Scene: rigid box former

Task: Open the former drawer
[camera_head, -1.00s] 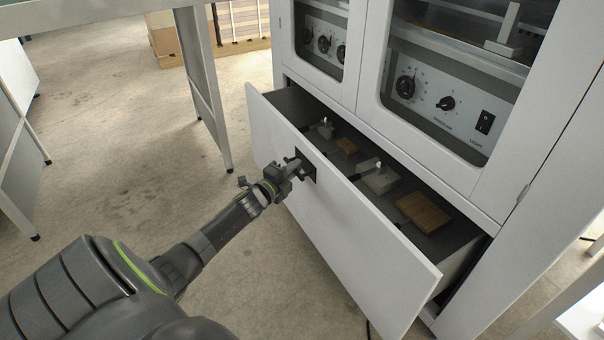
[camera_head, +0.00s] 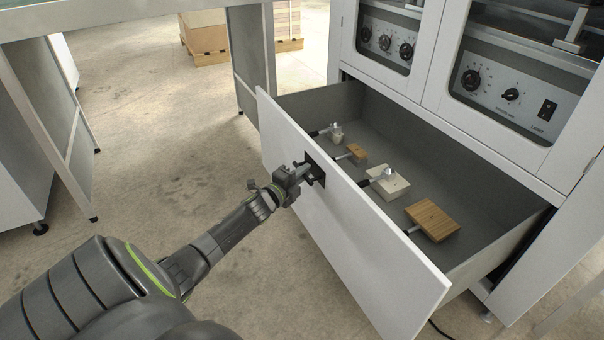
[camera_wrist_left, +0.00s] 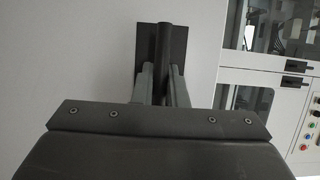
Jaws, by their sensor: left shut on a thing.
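The former drawer (camera_head: 345,228) is a white-fronted drawer low in the white cabinet, and it stands well open. Its grey interior shows. A dark handle (camera_head: 314,170) sits on its front, and it also shows in the left wrist view (camera_wrist_left: 161,50) as a dark vertical bar on a dark plate. My left gripper (camera_head: 303,174) is shut on this handle; its two fingers flank the bar in the left wrist view. My right gripper is not in view.
Inside the drawer lie a wooden block tool (camera_head: 433,220), a pale block tool (camera_head: 388,186) and smaller handled pieces. The cabinet's control panels (camera_head: 515,95) are above. Table legs (camera_head: 250,60) stand at the left. Open floor (camera_head: 165,130) lies in front of the drawer.

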